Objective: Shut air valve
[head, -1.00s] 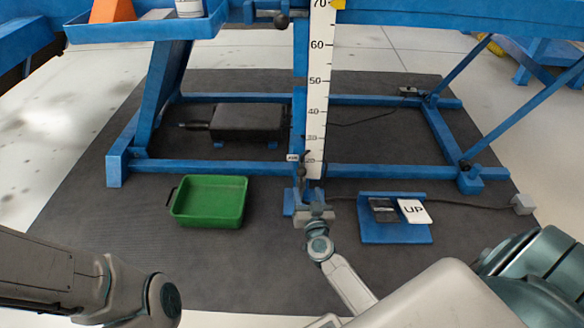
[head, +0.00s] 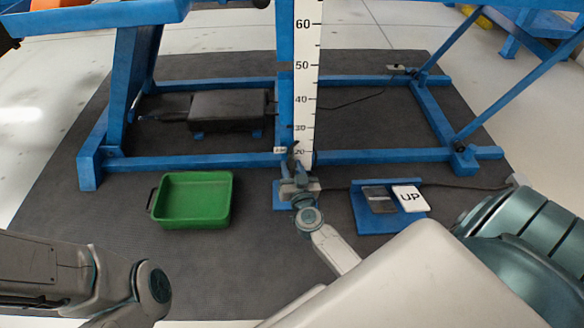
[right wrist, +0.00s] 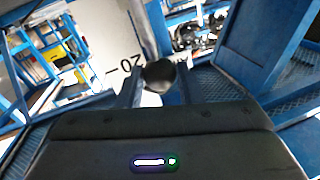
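The air valve's small dark lever (head: 293,155) stands at the foot of the blue post, beside the lower end of the white scale. In the right wrist view, a round black knob (right wrist: 160,76) shows with a grey rod behind it. My right gripper (head: 295,186) is at the foot of the post, just below the lever in the head view. In the right wrist view its two fingers (right wrist: 160,88) stand apart, one on each side of the knob; firm contact is not visible. Only a link of my left arm shows at lower left; its gripper is out of view.
A green tray (head: 192,200) lies on the dark mat (head: 250,270) left of the post. A blue pedal stand (head: 386,222) with an "UP" plate (head: 410,198) is to the right. A black box (head: 228,110) sits inside the blue frame (head: 190,163). A cable runs right.

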